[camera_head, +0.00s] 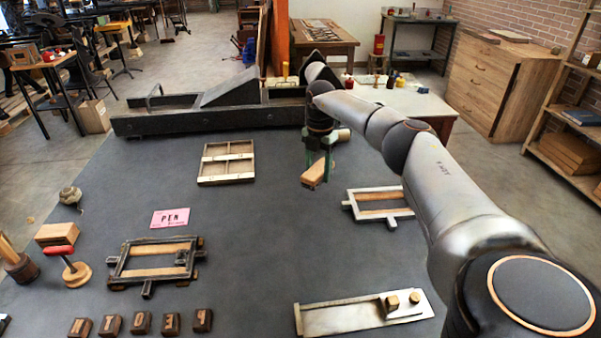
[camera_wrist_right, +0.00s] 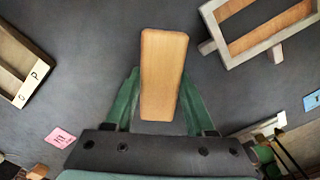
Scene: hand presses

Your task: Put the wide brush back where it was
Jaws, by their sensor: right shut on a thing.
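The wide brush (camera_head: 316,173) shows as a plain, light wooden block. My right gripper (camera_head: 319,158) is shut on it and holds it over the dark table, between the two-compartment wooden tray and the light grey frame. In the right wrist view the brush (camera_wrist_right: 163,75) lies between the green fingers and points away from the gripper. Its bristles are not visible in either view. I cannot tell how high it hangs above the table. My left gripper is not in view.
The wooden tray (camera_head: 227,161) lies left of the brush, the light grey frame (camera_head: 379,206) to its right. A pink card (camera_head: 170,218) marked PEN and a dark frame (camera_head: 155,262) lie front left. A metal tray (camera_head: 362,313) lies in front. The table's middle is clear.

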